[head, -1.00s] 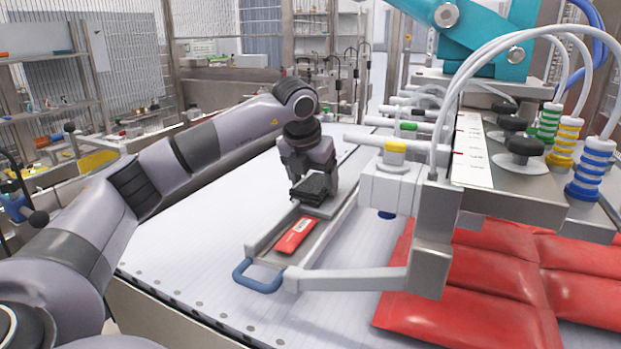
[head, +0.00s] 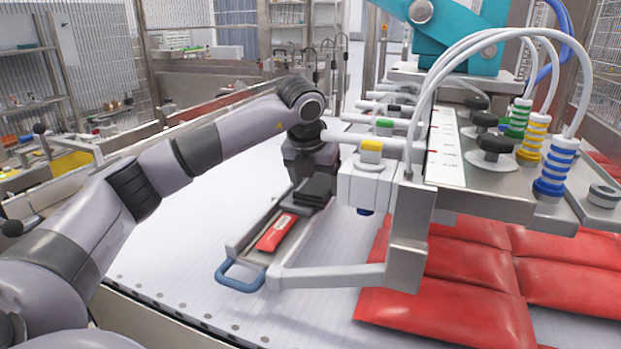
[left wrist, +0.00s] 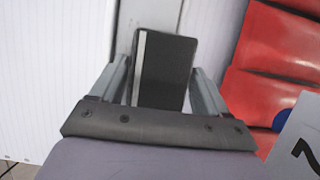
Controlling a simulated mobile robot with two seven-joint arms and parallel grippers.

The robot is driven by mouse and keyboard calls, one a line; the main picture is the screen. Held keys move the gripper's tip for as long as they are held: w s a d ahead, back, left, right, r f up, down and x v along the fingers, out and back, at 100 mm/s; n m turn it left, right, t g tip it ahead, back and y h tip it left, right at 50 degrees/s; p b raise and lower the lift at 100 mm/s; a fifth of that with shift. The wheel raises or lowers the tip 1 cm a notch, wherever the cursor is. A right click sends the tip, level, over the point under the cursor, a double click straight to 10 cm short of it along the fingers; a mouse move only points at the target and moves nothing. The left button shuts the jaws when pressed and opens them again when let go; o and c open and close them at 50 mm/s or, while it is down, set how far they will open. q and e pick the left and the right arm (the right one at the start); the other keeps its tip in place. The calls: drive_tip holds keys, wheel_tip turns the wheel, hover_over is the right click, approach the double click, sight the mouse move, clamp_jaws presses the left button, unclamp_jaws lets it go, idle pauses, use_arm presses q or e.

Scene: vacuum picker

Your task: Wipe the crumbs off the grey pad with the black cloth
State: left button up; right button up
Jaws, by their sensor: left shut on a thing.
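My left gripper (head: 312,180) is shut on a flat black cloth-like block (left wrist: 165,72), held between its two fingers. In the head view the black cloth (head: 316,192) sits low over the far part of a narrow grey metal tray or strip (head: 238,248). In the left wrist view a grey strip (left wrist: 150,15) runs under the cloth; I take it as the grey pad, but cannot be sure. I cannot tell whether the cloth touches it. I make out no crumbs. My right gripper is not in view.
A red packet (head: 277,232) lies on the tray's near part, by a blue handle (head: 241,278). The vacuum picker's metal frame (head: 408,235) stands close right of my gripper. Red bags (head: 440,315) lie at the right. The white table (head: 170,250) is clear at left.

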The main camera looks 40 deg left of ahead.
use_arm(q)
drive_tip(key=shift+d+f, duration=0.1)
drive_tip(key=shift+d, duration=0.2)
drive_tip(key=shift+s+a, duration=0.1)
drive_tip(key=shift+a, duration=0.4)
drive_tip(key=shift+s+a, duration=0.25)
drive_tip(key=shift+a, duration=0.6)
drive_tip(key=shift+s+a, duration=0.3)
drive_tip(key=shift+a, duration=0.55)
drive_tip(key=shift+s+a, duration=0.25)
drive_tip(key=shift+a, duration=0.6)
drive_tip(key=shift+w+a+p, duration=0.2)
drive_tip(key=shift+w+p, duration=0.35)
drive_tip(key=shift+w, duration=0.1)
drive_tip(key=shift+w+a+p, duration=0.3)
drive_tip(key=shift+w+p, duration=0.3)
drive_tip(key=shift+w, duration=0.35)
drive_tip(key=shift+w+d+f+p, duration=0.1)
drive_tip(key=shift+w+d+p, duration=0.15)
drive_tip(key=shift+d, duration=0.65)
drive_tip(key=shift+w+d+p, duration=0.15)
drive_tip(key=shift+w+d, duration=0.05)
drive_tip(key=shift+d, duration=0.7)
